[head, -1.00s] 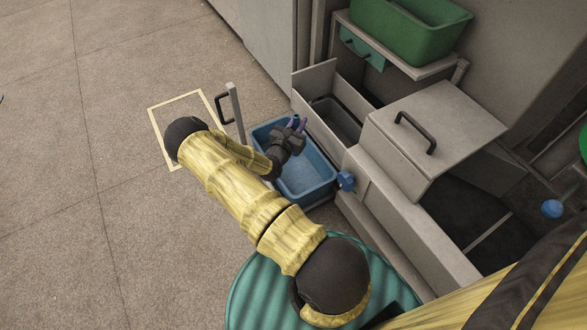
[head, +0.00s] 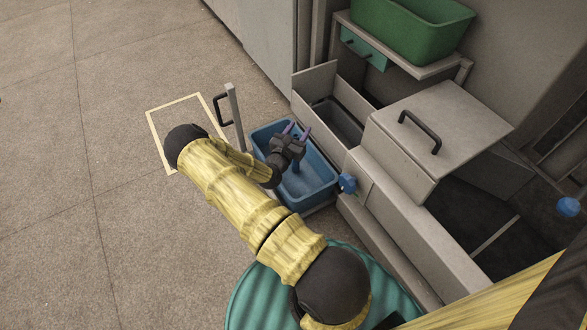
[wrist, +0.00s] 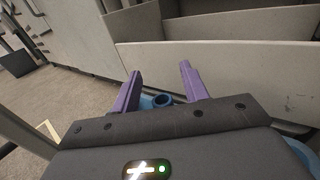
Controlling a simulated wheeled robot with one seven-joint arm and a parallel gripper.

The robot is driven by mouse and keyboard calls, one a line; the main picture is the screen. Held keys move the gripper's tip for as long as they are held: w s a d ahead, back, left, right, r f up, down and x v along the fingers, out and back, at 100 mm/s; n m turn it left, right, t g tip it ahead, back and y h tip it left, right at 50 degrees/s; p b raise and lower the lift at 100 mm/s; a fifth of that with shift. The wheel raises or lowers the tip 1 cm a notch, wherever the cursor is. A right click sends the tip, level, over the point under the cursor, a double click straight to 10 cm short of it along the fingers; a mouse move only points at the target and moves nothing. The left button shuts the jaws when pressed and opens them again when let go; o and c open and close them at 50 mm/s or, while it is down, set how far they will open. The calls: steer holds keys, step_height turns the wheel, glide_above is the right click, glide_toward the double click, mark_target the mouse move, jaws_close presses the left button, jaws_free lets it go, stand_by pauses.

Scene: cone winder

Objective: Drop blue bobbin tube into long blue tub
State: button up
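In the wrist view my gripper (wrist: 157,82) shows clear gaps between the fingers and the blue bobbin tube (wrist: 162,101), whose round open end faces up. In the head view a dark blue piece of the tube (head: 296,166) shows below my gripper, within the tub's outline. My gripper hides part of it, and I cannot tell whether it touches the tub floor.
A grey machine with a handled lid (head: 440,120) stands right of the tub, with a blue knob (head: 347,184) near the tub's rim. An upright post with a black handle (head: 222,110) stands left. A green bin (head: 415,32) is on a shelf behind. Floor at left is clear.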

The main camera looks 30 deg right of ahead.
steer(key=shift+a, duration=0.1)
steer(key=shift+s+a+p, duration=0.2)
steer(key=shift+a+p, duration=0.1)
steer(key=shift+p, duration=0.05)
steer(key=p+v, duration=0.7)
steer(key=v, duration=0.9)
steer(key=shift+s+a, duration=0.2)
steer(key=shift+a, duration=0.05)
